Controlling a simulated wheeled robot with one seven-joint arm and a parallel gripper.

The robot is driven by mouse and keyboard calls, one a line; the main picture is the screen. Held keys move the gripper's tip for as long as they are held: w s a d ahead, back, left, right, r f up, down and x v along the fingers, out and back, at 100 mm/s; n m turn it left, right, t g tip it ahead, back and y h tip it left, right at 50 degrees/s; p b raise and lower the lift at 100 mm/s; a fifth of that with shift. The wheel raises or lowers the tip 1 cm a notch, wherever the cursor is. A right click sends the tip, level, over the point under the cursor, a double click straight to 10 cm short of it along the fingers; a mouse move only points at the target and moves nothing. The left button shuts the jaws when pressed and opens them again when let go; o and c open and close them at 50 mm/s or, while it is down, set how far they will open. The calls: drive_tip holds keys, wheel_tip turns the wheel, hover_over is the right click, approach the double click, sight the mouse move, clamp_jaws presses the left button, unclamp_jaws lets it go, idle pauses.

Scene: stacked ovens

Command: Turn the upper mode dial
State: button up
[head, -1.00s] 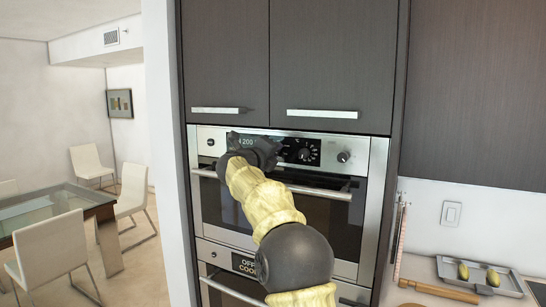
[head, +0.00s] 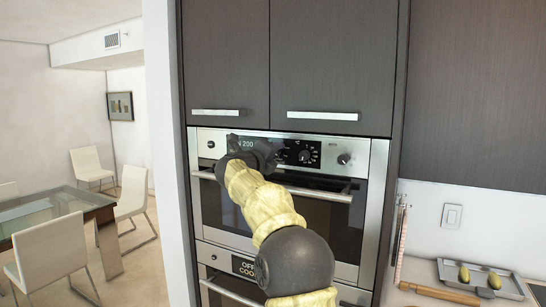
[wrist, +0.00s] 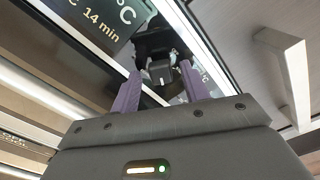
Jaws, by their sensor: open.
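My gripper (wrist: 158,90) is open, its two purple fingers pointing at the upper oven's control panel. In the wrist view a black dial (wrist: 161,72) with a white mark shows between and just beyond the fingertips. Whether the fingers touch it is unclear. In the head view my gripper (head: 262,150) covers part of the black panel beside the lit display (head: 245,143), hiding what lies behind it. Another black dial (head: 304,155) with markings around it shows just right of the gripper. I cannot tell whether it is the dial in the wrist view.
The upper oven's handle bar (head: 325,193) runs below the panel. Cabinet handles (head: 322,115) stick out above. A counter at right holds a tray (head: 506,283).

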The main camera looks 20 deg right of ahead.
drive_tip(key=b+v, duration=0.5)
drive_tip(key=v, duration=1.2)
drive_tip(key=shift+w+f, duration=0.1)
drive_tip(key=w+a+f+n+t+y, duration=0.3)
drive_tip(key=a+f+n+t+y, duration=0.5)
drive_tip(key=n, duration=0.9)
drive_tip(key=s+a+f+n+g+y+p, duration=0.1)
drive_tip(key=s+f+n+g+y, duration=0.2)
drive_tip(key=f, duration=0.5)
drive_tip(key=s+a+f+n+g+y, duration=0.1)
drive_tip(key=s+f+n+g+y, duration=0.15)
drive_tip(key=f+n, duration=0.45)
drive_tip(key=s+d+f+n+g, duration=0.1)
drive_tip(key=s+f+n+g, duration=0.2)
drive_tip(key=s+f, duration=0.7)
drive_tip(key=s+d+f+n+g+p, duration=0.1)
drive_tip(key=s+f+n+g, duration=0.3)
drive_tip(key=s+f+g, duration=0.4)
drive_tip(key=s+f, duration=0.3)
drive_tip(key=s, duration=0.3)
drive_tip(key=shift+s+d+y, duration=0.25)
drive_tip(key=shift+s+y, duration=0.1)
drive_tip(key=shift+s, duration=0.05)
